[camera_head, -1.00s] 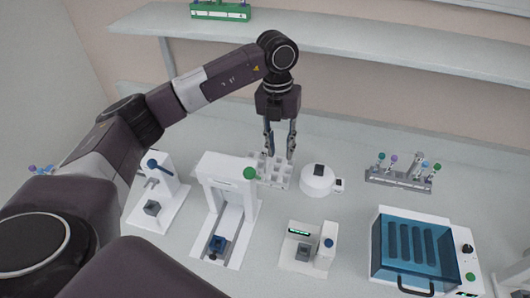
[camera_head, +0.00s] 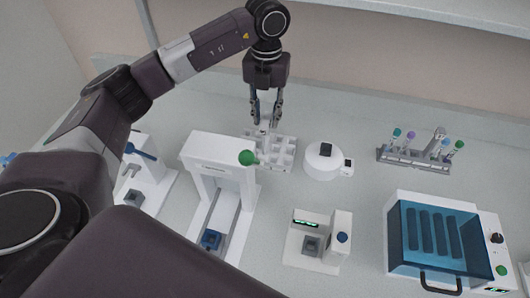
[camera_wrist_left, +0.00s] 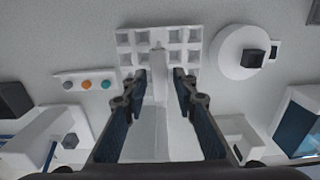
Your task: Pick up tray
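The tray is most likely the white block with a grid of square compartments (camera_head: 283,153). It lies on the bench behind a white frame-shaped device and also shows in the left wrist view (camera_wrist_left: 124,38). My left gripper (camera_head: 265,124) points down over the tray's left part. In the left wrist view my left gripper (camera_wrist_left: 157,77) is open, its two dark fingers apart. A narrow white upright piece shows between them; I cannot tell whether it belongs to the tray. I see no contact with the tray. My right gripper is not in view.
The white frame device (camera_head: 219,165) with a green knob stands close in front of the tray. A round white device (camera_head: 322,165) is just right of it. Further right are a tube rack (camera_head: 412,160) and a blue-lidded machine (camera_head: 397,270). Bench behind the tray is clear.

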